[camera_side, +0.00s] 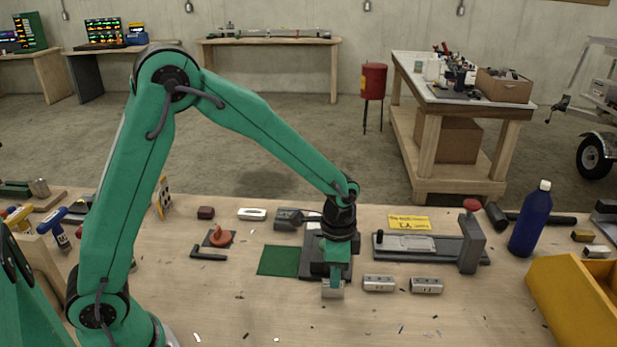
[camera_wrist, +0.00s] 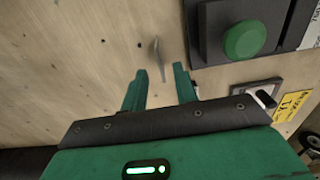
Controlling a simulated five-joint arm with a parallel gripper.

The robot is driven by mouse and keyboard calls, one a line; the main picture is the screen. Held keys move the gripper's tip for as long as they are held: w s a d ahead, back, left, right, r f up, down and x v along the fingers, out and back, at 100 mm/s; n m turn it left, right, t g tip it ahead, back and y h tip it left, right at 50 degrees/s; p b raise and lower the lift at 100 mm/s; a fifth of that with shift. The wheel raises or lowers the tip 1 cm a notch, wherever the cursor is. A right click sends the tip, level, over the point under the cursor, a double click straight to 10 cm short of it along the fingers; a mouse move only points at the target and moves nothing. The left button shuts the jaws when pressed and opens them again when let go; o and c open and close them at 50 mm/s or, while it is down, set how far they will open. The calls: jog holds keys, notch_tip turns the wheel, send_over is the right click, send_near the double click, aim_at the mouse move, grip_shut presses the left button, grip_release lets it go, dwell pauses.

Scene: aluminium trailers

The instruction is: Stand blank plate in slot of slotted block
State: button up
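My gripper (camera_side: 335,284) points down, low over the near part of the bench. In the wrist view my gripper (camera_wrist: 161,70) has its two green fingers apart. A thin grey strip (camera_wrist: 159,58) shows between and just beyond the tips, with a gap on each side; it looks like the blank plate edge-on. In the side view the plate (camera_side: 332,291) is a small silvery piece at the fingers, partly hidden by them. Two silver blocks, one nearer (camera_side: 379,284) and one farther right (camera_side: 427,286), sit right of my gripper. Their slots are too small to make out.
A dark box with a round green button (camera_wrist: 245,40) stands close by. Behind the blocks are a rail fixture with an upright post (camera_side: 471,245) and a yellow card (camera_side: 408,223). A blue bottle (camera_side: 531,220) and yellow bin (camera_side: 575,300) stand right.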

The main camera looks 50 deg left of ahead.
aim_at(334, 297)
jog(key=shift+f, duration=0.15)
jog(key=shift+a+f, duration=0.1)
jog(key=shift+f, duration=2.4)
grip_shut()
